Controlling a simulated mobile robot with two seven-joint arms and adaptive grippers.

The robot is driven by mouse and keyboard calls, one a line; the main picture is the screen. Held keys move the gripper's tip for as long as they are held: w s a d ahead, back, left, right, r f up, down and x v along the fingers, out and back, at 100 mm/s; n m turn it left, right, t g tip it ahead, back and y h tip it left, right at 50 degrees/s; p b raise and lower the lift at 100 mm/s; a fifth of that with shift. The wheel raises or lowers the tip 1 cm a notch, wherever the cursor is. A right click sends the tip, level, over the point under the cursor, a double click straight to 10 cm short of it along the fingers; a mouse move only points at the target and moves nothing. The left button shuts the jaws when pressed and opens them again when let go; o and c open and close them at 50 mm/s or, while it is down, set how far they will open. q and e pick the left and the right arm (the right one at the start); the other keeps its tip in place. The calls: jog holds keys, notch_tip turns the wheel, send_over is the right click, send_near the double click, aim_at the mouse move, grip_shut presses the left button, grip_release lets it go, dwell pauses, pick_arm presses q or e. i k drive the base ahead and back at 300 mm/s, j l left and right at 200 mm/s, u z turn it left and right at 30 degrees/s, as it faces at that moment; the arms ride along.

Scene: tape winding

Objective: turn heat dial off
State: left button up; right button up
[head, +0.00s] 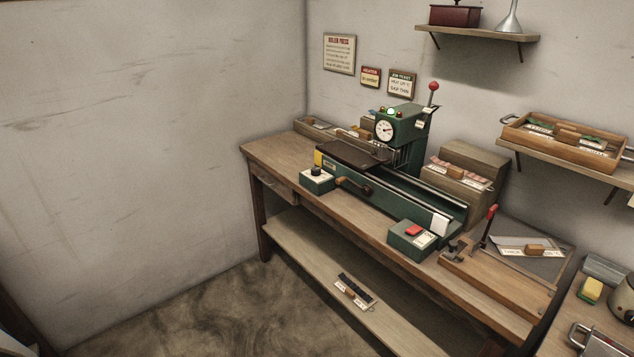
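A small green box with a pale top (318,183) sits at the left front of the green press machine on the wooden workbench. A black round knob (316,171) stands on top of it and looks like the heat dial; its setting is too small to read. The green press (401,122) has a white round gauge (384,130) and small lamps on top, one glowing green (391,112). Neither of my grippers is in view.
The workbench (268,146) has a lower shelf (300,243). A box with a red button (413,231) and a red-handled lever (489,226) stand to the right. Wall shelves (480,35) hang above. The floor before the bench is clear.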

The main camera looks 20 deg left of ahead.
aim_at(315, 170)
jog(key=i+j+z, duration=0.1)
jog(key=z, duration=0.35)
jog(key=j+z, duration=0.3)
jog(key=z, duration=0.15)
jog(key=j+z, duration=0.4)
jog(key=j, duration=0.55)
jog(key=j+z, duration=0.1)
jog(key=j, duration=0.55)
jog(key=k+j+z, duration=0.1)
jog(key=j, duration=0.55)
jog(key=k+j+z, duration=0.1)
jog(key=j, duration=0.55)
